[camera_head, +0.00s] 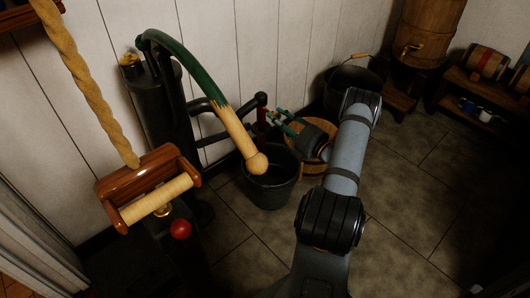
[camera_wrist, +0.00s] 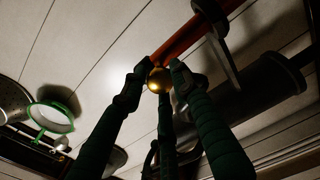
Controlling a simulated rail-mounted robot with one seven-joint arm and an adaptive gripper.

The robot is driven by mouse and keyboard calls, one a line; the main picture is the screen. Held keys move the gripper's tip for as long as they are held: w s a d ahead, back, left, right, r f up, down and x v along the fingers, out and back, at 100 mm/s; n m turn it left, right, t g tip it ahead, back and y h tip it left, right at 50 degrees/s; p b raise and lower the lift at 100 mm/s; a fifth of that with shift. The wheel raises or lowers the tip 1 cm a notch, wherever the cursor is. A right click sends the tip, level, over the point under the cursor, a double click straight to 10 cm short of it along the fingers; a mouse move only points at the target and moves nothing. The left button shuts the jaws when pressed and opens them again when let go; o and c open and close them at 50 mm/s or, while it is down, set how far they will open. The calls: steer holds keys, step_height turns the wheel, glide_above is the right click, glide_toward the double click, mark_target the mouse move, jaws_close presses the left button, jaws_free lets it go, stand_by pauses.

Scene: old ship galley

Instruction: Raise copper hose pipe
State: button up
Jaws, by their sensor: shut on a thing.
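In the wrist view, a reddish pipe (camera_wrist: 190,38) with a shiny brass-coloured ball end (camera_wrist: 158,80) runs up to the right; it appears to be the copper hose pipe. My gripper's green-wrapped fingers close around the ball end. In the head view, my gripper (camera_head: 273,117) reaches toward the pump by the wall, and a small red part (camera_head: 262,120) shows beside its fingertips. My gripper's body hides part of the area behind it. The black pump (camera_head: 160,105) has a curved green handle with a pale wooden grip (camera_head: 238,135).
A dark bucket (camera_head: 271,190) stands below the wooden grip, with a wooden tub (camera_head: 317,164) behind it. A black pot (camera_head: 352,80) and a barrel (camera_head: 425,30) stand at the back right. Floor at right is clear.

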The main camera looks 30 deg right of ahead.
step_height(320, 180, up, 23)
steer(key=p, duration=1.8)
steer(key=shift+p, duration=0.4)
steer(key=shift+w+d, duration=0.1)
steer(key=o, duration=1.2)
steer(key=shift+f, duration=0.1)
steer(key=shift+o, duration=0.2)
steer(key=s+d+p, duration=0.1)
steer(key=s, duration=1)
steer(key=shift+d+p, duration=0.15)
steer(key=shift+p, duration=0.15)
